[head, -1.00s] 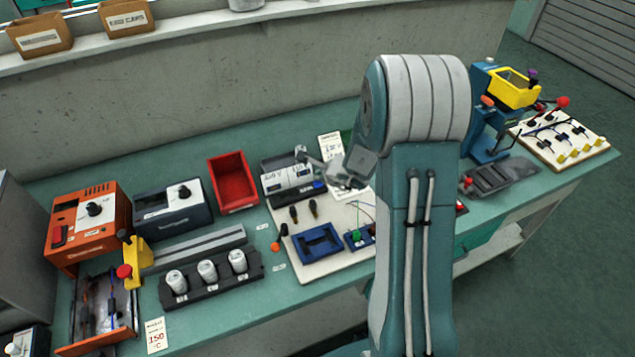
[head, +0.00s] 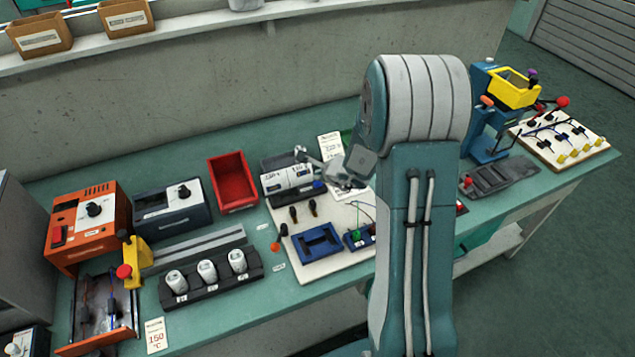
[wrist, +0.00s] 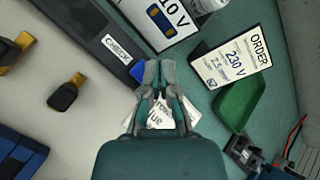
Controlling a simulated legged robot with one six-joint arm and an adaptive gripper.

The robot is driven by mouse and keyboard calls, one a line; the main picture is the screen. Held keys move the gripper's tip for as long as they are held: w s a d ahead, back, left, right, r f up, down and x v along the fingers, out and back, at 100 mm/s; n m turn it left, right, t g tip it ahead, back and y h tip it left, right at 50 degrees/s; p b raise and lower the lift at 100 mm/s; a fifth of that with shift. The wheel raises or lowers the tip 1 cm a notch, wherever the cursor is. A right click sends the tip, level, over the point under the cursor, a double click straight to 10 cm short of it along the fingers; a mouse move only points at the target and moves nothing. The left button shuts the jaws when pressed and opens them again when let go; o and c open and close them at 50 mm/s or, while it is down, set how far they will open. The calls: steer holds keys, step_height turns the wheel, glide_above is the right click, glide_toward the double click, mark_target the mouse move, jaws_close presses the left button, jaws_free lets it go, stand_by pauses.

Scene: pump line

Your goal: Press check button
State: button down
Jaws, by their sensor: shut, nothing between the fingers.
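The check button is a small blue button (wrist: 138,72) beside a white CHECK label (wrist: 116,47) on a dark strip of the tester. The blue button also shows in the head view (head: 319,185), at the front right of the dark tester with white displays (head: 285,178). My gripper (wrist: 159,66) is shut and empty. In the wrist view its fingertips are just right of the button and overlap its edge. Whether they touch it cannot be told. In the head view my arm covers part of the area right of the tester.
An order card (wrist: 237,62) reading 230 V and a green tray (wrist: 241,101) lie right of the fingers. Black-and-orange pieces (wrist: 66,94) and a blue frame (head: 318,243) are on the pale board. A red bin (head: 233,182) stands left of the tester.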

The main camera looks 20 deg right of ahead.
steer(key=shift+f, duration=0.1)
steer(key=shift+f, duration=0.25)
steer(key=shift+f, duration=0.45)
stand_by(0.9)
steer(key=shift+r, duration=0.85)
steer(key=shift+r, duration=2.55)
